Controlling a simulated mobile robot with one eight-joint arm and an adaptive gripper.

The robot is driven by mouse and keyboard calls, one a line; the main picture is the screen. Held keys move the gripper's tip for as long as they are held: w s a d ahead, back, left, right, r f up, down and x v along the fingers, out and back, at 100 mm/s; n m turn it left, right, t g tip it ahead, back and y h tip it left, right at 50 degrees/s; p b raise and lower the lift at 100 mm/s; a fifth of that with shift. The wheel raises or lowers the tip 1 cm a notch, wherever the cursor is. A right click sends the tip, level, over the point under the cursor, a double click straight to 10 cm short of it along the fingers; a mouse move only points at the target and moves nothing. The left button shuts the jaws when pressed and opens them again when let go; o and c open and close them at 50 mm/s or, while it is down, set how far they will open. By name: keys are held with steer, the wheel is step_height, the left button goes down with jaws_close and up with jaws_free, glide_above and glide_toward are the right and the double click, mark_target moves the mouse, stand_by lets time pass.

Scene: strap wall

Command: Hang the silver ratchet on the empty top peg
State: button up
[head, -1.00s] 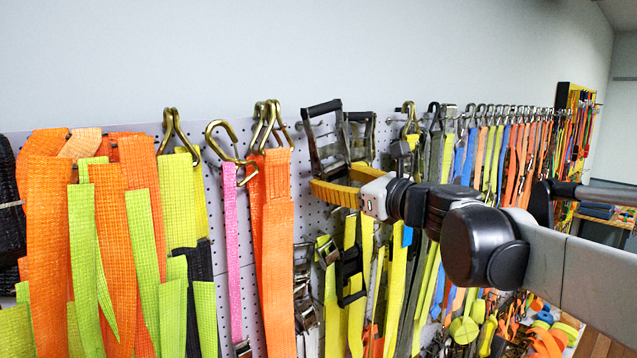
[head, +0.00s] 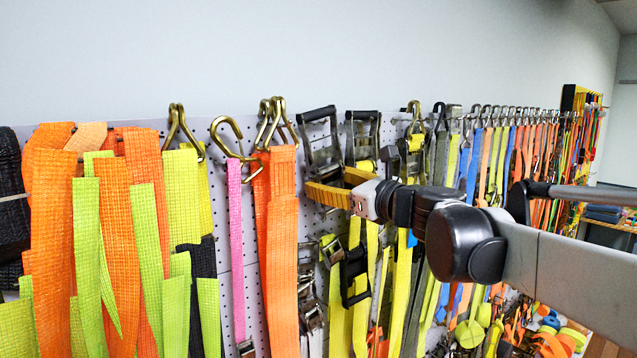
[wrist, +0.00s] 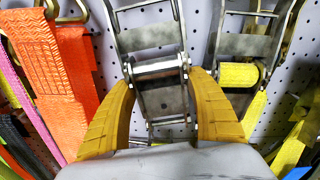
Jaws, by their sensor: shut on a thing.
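The silver ratchet (head: 322,143), a metal frame with a black-topped handle, is upright against the upper pegboard. It also shows in the wrist view (wrist: 157,70). My gripper (wrist: 162,80) has its yellow fingers on both sides of the ratchet's lower body and is shut on it. In the head view, my gripper (head: 318,186) reaches in from the right. The top peg is hidden behind the ratchet, and I cannot tell whether the ratchet is on it.
A second ratchet with yellow strap (head: 363,135) hangs close on the right. Orange straps with brass hooks (head: 282,215) hang close on the left. The pegboard (head: 236,280) shows bare between straps. More ratchets and yellow straps (head: 340,290) hang below. The wall above is clear.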

stand_by(0.4)
steer(key=o, duration=1.5)
steer(key=shift+s, duration=0.1)
